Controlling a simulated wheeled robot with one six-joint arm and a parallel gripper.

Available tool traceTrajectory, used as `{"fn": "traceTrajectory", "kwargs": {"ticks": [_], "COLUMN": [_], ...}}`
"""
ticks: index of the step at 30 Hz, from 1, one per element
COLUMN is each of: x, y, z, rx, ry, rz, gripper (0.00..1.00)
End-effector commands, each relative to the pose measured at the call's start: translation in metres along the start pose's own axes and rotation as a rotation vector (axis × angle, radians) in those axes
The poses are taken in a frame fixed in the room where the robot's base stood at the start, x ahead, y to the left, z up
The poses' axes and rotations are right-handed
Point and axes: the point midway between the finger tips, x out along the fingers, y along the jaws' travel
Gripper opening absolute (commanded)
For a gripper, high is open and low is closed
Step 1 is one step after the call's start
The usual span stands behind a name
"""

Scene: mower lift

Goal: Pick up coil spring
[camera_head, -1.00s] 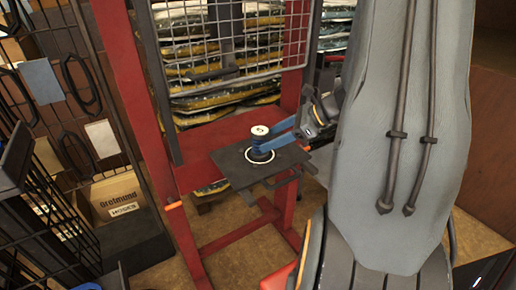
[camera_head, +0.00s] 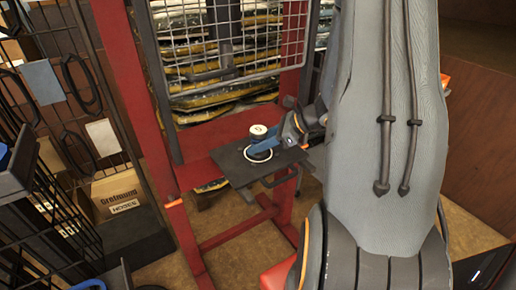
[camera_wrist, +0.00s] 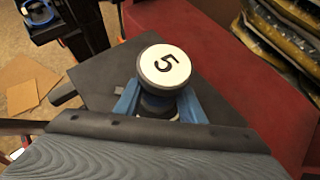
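No spring coils can be made out in any view. A short dark cylinder with a white top marked 5 (camera_wrist: 165,67) stands upright on a dark flat plate (camera_wrist: 105,75); it also shows in the head view (camera_head: 258,130). In the head view, a white ring shows around its foot on the plate (camera_head: 231,163). My gripper (camera_wrist: 158,103) has its blue fingers on either side of the cylinder's lower part, below the white top. It also shows in the head view (camera_head: 264,143). Whether the fingers touch it is hidden by the top.
A red frame (camera_head: 130,95) with a wire mesh panel (camera_head: 235,45) stands around the plate. Stacked bags (camera_head: 190,75) lie behind it. A black wire rack (camera_head: 55,215) and a cardboard box (camera_head: 117,193) are at the left. The floor below the plate looks clear.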

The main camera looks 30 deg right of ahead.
Motion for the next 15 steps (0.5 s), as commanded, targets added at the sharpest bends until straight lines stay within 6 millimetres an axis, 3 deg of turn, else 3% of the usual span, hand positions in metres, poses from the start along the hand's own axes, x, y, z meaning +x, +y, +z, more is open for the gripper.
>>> {"fn": "traceTrajectory", "kwargs": {"ticks": [1,3,15], "x": [0.0002,0.0002,-0.0034], "y": [0.0004,0.0005,-0.0003], "z": [-0.0011,-0.0012,0.003], "rx": [0.001,0.001,-0.001], "ry": [0.002,0.002,0.002], "rz": [0.0,0.001,-0.001], "gripper": [0.13,0.01,0.0]}}
